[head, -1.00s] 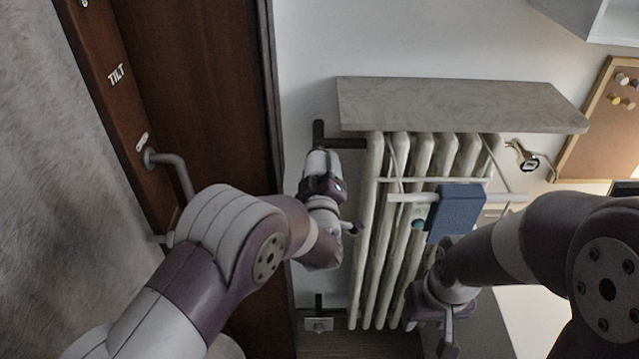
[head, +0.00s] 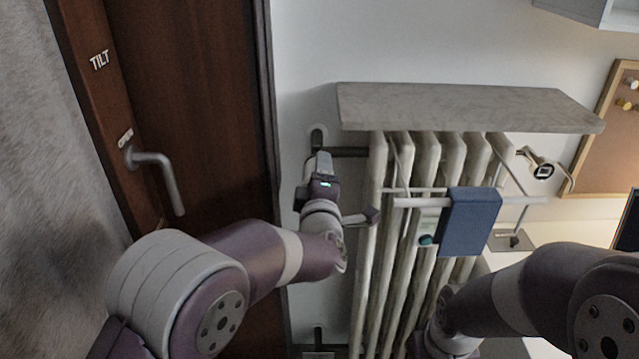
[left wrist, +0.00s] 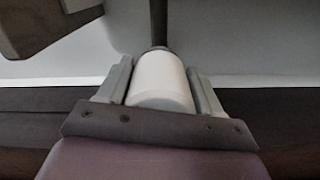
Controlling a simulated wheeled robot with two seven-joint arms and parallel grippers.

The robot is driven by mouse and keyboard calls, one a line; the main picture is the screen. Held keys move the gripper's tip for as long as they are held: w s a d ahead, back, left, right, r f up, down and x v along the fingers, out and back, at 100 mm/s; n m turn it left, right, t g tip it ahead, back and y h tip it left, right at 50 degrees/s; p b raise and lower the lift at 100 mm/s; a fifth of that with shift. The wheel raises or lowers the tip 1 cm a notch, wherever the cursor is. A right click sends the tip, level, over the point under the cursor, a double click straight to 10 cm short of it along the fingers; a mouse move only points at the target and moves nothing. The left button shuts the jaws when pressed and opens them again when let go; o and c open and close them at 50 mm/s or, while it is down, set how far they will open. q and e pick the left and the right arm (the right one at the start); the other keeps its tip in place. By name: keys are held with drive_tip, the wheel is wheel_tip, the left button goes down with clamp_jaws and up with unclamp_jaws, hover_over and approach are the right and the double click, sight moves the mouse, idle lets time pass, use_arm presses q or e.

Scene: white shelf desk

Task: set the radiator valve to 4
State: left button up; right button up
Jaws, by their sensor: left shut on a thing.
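The radiator valve's white rounded head (left wrist: 160,82) sits between the two grey fingers of my left gripper (left wrist: 162,88) in the left wrist view. A dark pipe runs from its far end. My left gripper (head: 322,165) is shut on the valve head at the upper left of the radiator (head: 408,200). In the head view the gripper mostly covers the valve. I cannot read any number or mark on the valve head. My right arm comes in at the lower right, in front of the radiator, and its fingertips are out of view.
A grey stone shelf (head: 460,108) overhangs the radiator. A blue cloth (head: 468,222) hangs on a rail across its front. A brown door with a handle (head: 158,172) stands on the left. A desk lamp (head: 541,168) and a corkboard (head: 603,140) are at the right.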

use_arm(q)
drive_tip(key=shift+f, duration=0.15)
drive_tip(key=o, duration=1)
drive_tip(key=shift+s, duration=0.1)
drive_tip(key=s, duration=1.2)
drive_tip(key=shift+s+b, duration=0.25)
drive_tip(key=shift+b, duration=0.1)
